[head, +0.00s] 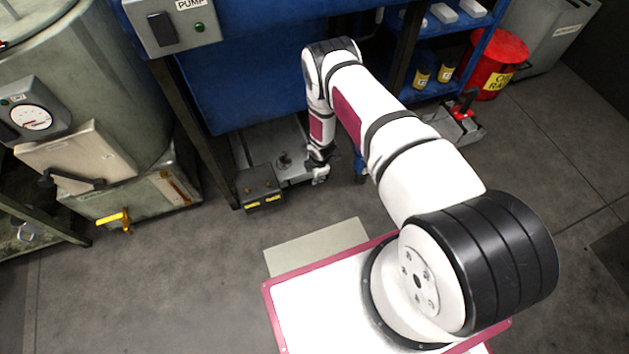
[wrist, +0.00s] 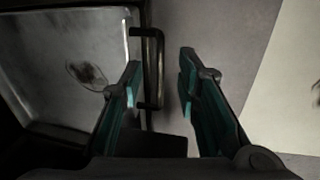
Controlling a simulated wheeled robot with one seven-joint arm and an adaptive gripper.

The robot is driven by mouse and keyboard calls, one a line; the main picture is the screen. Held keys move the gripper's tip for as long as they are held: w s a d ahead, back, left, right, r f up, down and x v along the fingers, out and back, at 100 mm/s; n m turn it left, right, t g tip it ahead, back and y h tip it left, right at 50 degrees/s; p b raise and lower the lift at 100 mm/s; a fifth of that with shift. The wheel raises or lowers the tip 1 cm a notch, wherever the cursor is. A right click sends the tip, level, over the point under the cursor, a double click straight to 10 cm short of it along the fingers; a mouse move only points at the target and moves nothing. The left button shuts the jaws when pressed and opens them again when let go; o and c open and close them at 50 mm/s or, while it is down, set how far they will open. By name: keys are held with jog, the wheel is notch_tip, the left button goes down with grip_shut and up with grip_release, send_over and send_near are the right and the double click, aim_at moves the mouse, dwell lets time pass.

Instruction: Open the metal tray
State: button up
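The metal tray (head: 245,150) is a flat grey pan low under the blue machine in the head view. In the wrist view the tray (wrist: 60,60) fills the left side, with a dark stain on its floor. Its dark bar handle (wrist: 160,65) stands off the tray's right edge. My gripper (wrist: 160,80) is open, with one teal-padded finger on each side of the handle bar in the picture. I see no clear contact, and the depth is hard to judge. In the head view my gripper (head: 319,172) is at the tray's right end, small and partly hidden by my wrist.
A dark box with yellow labels (head: 260,188) stands beside the tray's front. A blue shelf (head: 425,85) and red bin (head: 498,65) are at the back right. A tank with a yellow valve (head: 120,220) is at left. A pale floor plate (head: 315,245) lies before my base; nearby floor is clear.

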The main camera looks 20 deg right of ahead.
jog(key=f+b, duration=0.1)
jog(key=f, duration=0.1)
jog(key=w+f+b, duration=0.1)
jog(key=f, duration=0.2)
jog(key=shift+f, duration=0.2)
jog(key=shift+c, duration=0.6)
grip_shut()
